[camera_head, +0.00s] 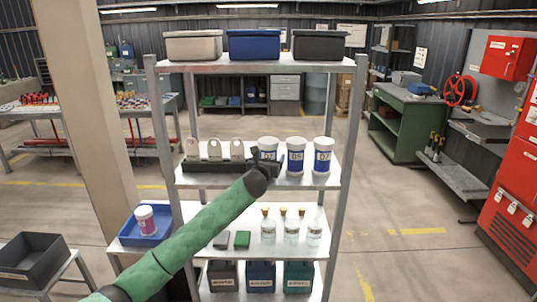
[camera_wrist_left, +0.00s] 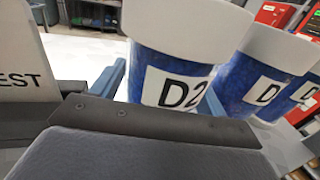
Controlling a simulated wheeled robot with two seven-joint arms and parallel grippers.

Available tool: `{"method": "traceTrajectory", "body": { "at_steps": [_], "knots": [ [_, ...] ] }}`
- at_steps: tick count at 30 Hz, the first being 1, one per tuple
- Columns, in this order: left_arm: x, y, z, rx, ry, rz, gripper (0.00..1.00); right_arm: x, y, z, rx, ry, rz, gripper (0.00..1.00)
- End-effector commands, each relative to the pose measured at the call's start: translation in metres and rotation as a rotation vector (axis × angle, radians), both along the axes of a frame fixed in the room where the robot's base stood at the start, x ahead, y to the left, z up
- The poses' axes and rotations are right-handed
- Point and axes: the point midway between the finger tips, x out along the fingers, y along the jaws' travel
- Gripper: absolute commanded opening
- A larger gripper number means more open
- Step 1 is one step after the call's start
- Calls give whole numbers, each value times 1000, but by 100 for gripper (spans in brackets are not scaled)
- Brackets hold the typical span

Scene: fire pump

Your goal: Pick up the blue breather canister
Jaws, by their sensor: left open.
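Three white-lidded canisters with blue bands and white labels stand upright in a row on the middle shelf. In the left wrist view the nearest canister (camera_wrist_left: 178,62) is marked D2; in the head view it is the leftmost one (camera_head: 268,144), its lower part hidden by my gripper. My left gripper (camera_head: 266,160) is open in front of it. In the left wrist view the gripper's fingers (camera_wrist_left: 162,98) lie on either side of D2; contact cannot be told. The middle canister (camera_head: 296,157) and right canister (camera_head: 323,156) stand beside it. My right gripper is not in view.
A dark rack with upright tags (camera_head: 213,149) stands just left of D2. Metal shelf posts (camera_head: 347,140) flank the row. Bins, including a blue one (camera_head: 254,44), sit on the top shelf. Bottles (camera_head: 291,230) and a blue tray (camera_head: 136,232) are lower down.

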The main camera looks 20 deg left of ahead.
Motion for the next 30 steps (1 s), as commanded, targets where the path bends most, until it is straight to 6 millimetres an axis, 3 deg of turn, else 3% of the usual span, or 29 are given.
{"method": "traceTrajectory", "body": {
  "at_steps": [8,12,15,23,30],
  "knots": [
    [2,0,-1,0,0,0,74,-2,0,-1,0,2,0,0],
    [2,0,-1,0,0,0,47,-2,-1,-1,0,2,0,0],
    [2,0,0,0,-1,0,32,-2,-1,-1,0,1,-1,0],
    [2,0,2,0,-1,0,32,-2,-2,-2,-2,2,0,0],
    [2,2,23,1,-4,1,32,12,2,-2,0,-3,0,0]
  ]
}}
